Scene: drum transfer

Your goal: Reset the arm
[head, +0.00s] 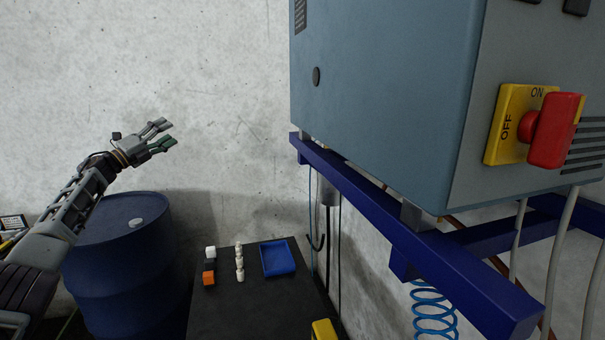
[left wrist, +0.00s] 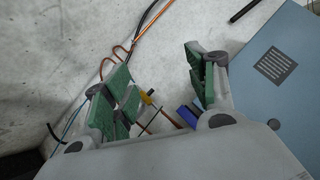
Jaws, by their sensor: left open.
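My left gripper (head: 160,136) is raised on the left of the head view, above the blue drum (head: 125,255) and in front of the bare wall. Its fingers are apart and nothing is between them. In the left wrist view its green-padded fingers (left wrist: 165,90) also show spread apart and empty. My right gripper is in neither view.
A grey-blue cabinet (head: 385,90) with a red and yellow switch (head: 540,125) sits on a blue frame (head: 350,190) at right. A dark table (head: 235,310) holds small blocks (head: 209,266), white pieces (head: 240,262) and a blue tray (head: 288,267). Cables hang nearby.

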